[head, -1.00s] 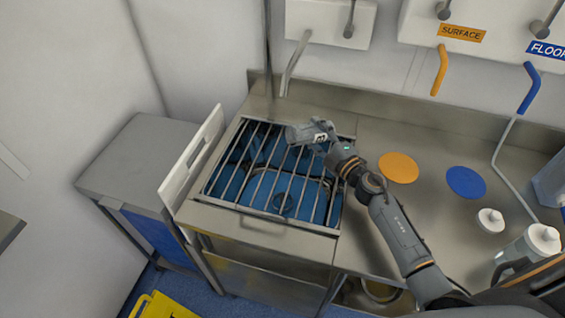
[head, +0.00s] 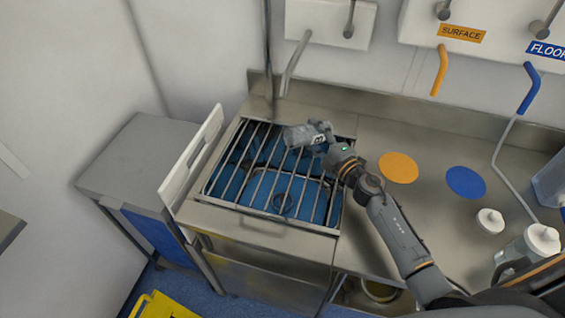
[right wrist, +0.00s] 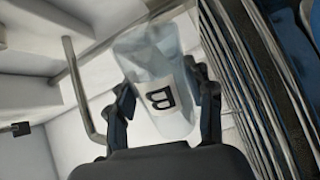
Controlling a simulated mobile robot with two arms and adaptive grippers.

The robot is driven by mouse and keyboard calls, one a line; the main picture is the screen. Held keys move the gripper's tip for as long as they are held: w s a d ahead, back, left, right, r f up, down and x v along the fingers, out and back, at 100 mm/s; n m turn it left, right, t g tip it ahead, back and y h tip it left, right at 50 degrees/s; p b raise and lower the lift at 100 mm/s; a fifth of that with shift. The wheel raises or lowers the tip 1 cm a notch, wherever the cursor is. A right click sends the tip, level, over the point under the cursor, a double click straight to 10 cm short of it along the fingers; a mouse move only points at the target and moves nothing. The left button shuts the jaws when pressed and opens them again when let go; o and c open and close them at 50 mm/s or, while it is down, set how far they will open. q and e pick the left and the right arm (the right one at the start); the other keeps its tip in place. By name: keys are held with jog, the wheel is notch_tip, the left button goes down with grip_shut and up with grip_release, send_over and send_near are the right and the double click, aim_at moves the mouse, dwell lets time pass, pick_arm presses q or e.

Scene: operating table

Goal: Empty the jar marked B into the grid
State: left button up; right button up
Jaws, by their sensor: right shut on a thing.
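The jar (head: 299,135) is translucent grey and lies on its side in the air above the grid, its far end pointing left. In the right wrist view the jar (right wrist: 172,122) shows a white label with a black B. My right gripper (head: 322,134) is shut around the jar; its dark fingers flank it in the right wrist view (right wrist: 163,104). The grid (head: 268,207) is a set of metal bars over a blue-looking basin in the steel counter. I cannot tell how much is in the jar, and no stream shows. My left gripper is not in view.
A white upright panel (head: 190,165) edges the basin's left side. An orange disc (head: 398,168) and a blue disc (head: 465,182) lie on the counter to the right, near a white lid (head: 490,220) and a white-topped container (head: 540,240). A tap (head: 294,62) stands behind the grid.

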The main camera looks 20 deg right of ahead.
jog(key=shift+a+f+n, duration=0.15)
jog(key=shift+a+n, duration=0.1)
jog(key=shift+n, duration=0.45)
jog(key=shift+a+f+n, duration=0.1)
jog(key=shift+a+n, duration=0.1)
jog(key=shift+n, duration=0.5)
dwell(1.8)
